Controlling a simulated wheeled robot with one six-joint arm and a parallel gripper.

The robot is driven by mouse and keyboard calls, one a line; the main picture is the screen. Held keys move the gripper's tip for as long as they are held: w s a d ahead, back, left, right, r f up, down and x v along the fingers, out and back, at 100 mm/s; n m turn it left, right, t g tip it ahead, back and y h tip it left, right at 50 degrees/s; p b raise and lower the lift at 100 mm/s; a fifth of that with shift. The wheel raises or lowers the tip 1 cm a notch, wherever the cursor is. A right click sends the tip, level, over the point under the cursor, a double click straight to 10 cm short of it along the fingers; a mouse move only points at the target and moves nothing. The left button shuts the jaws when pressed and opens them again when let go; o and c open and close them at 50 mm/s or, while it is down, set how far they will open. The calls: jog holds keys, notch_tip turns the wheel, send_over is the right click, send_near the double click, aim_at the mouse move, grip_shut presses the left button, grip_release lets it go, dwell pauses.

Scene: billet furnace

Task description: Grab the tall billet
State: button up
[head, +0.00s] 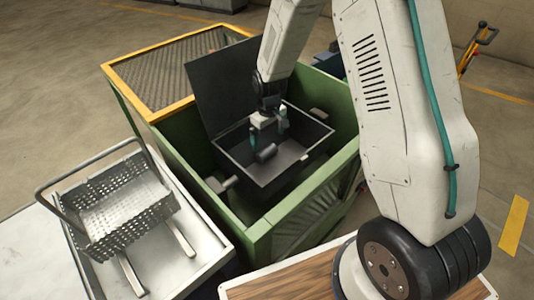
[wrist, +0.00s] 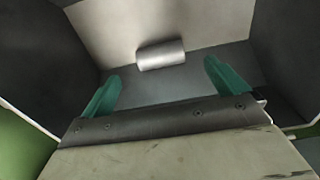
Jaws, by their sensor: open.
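One grey cylindrical billet (head: 267,152) lies on its side on the floor of a dark open box (head: 290,178). It is the only billet I see, and it also shows in the wrist view (wrist: 161,55), beyond the fingertips. My gripper (head: 268,134) reaches down into the box with its two teal fingers apart and nothing between them. In the wrist view, my gripper (wrist: 165,80) is open, and the billet is in line with the gap between the fingers. I cannot tell the exact height of the fingers above the box floor.
The box sits inside a green furnace housing (head: 260,245), with its dark lid (head: 220,85) raised at the back. The box walls stand close around my gripper. A perforated metal basket (head: 120,205) with a handle sits on a pale tray (head: 195,245) at the left.

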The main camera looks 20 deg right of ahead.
aim_at(267, 149)
jog(key=f, duration=0.5)
jog(key=w+f, duration=0.1)
jog(key=f, duration=0.2)
jog(key=shift+a, duration=0.15)
jog(key=shift+r, duration=0.1)
jog(key=c, duration=1.7)
